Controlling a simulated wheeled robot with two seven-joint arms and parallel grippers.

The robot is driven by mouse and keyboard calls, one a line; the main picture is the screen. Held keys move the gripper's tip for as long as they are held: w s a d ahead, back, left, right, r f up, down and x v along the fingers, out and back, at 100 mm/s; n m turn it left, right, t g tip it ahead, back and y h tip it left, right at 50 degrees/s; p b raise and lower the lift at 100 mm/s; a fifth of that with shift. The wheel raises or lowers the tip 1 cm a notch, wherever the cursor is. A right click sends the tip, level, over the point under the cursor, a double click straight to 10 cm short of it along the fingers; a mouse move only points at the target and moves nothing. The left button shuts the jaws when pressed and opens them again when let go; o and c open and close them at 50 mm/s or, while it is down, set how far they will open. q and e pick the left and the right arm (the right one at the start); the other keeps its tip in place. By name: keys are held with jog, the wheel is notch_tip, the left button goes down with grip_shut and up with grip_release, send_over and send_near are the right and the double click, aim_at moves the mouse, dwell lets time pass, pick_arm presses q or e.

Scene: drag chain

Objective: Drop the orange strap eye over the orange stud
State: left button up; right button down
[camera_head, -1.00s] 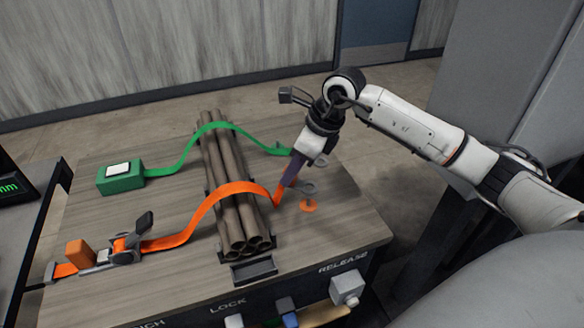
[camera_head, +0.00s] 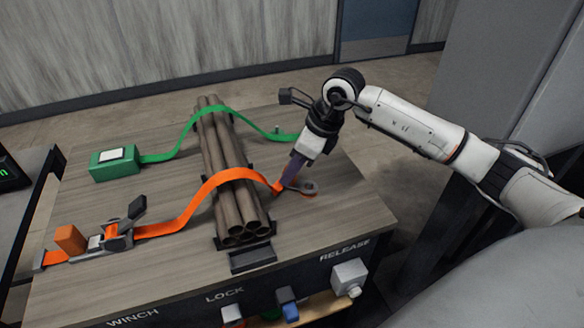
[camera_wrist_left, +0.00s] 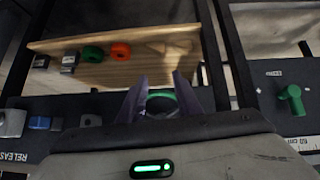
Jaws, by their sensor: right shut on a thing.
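The orange strap (camera_head: 215,184) arches over the pipe bundle from the ratchet on the left. Its right end, with a grey eye (camera_head: 301,186), is at my right gripper (camera_head: 283,184), which is shut on it. The eye is low over the orange base of the stud (camera_head: 307,194). The stud is mostly hidden, and I cannot tell whether the eye is around it or only above it. My left gripper (camera_wrist_left: 160,98) shows in the left wrist view, its fingers apart, with a green ring-like thing (camera_wrist_left: 162,95) visible between them; no grip on it is seen.
A green strap (camera_head: 186,140) crosses the pipes (camera_head: 222,165) behind, from a green box (camera_head: 113,163). An orange block (camera_head: 70,239) and ratchet (camera_head: 115,234) stand left. Front buttons include RELEASE (camera_head: 350,276). A wooden shelf (camera_wrist_left: 150,66) holds orange and green rings in the left wrist view.

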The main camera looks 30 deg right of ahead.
jog(key=shift+f, duration=0.2)
jog(key=c, duration=1.4)
grip_release()
jog(key=v, duration=1)
jog(key=shift+r, duration=0.2)
jog(key=shift+s, duration=0.1)
